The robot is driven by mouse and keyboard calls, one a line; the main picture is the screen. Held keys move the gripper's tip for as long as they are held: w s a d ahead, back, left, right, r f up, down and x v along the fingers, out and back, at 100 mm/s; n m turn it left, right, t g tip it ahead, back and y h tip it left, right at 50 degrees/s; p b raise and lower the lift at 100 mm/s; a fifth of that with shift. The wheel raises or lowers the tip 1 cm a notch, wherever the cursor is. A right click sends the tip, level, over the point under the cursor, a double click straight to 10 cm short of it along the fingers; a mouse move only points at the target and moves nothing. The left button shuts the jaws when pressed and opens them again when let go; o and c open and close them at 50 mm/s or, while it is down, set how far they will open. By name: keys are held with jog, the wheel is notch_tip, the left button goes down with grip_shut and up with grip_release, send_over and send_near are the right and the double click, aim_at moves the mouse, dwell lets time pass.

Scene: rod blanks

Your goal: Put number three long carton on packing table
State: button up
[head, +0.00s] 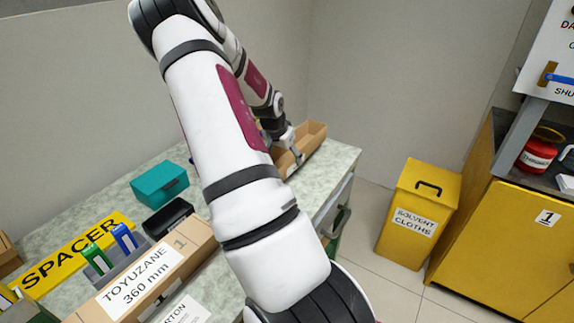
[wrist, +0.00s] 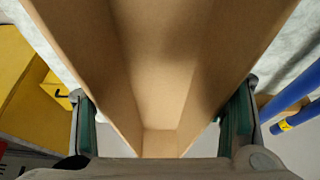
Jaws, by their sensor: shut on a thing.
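A long open brown carton (head: 312,136) is at the far right corner of the speckled table (head: 333,165). My gripper (head: 293,158) is at its near part, partly hidden by my arm. In the wrist view the carton (wrist: 160,85) runs away between the two fingers of my gripper (wrist: 160,125), which is shut on its side walls. The inside that shows is empty. No number shows on this carton. I cannot tell whether it rests on the table or is held just above.
Another long carton (head: 187,244), marked 1 and "TOYUZANE 360 mm", lies near left. A teal box (head: 160,184), a black tray (head: 168,216) and a yellow SPACER sign (head: 75,257) are on the table. A yellow solvent-cloths bin (head: 415,210) stands right of it.

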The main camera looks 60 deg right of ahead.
jog(key=shift+w+d+f, duration=0.1)
jog(key=shift+d+f, duration=0.05)
jog(key=shift+f, duration=1.6)
jog(key=o, duration=1.1)
jog(key=shift+f, duration=0.1)
jog(key=shift+o, duration=0.2)
jog(key=v, duration=1.2)
jog(key=shift+p, duration=0.4)
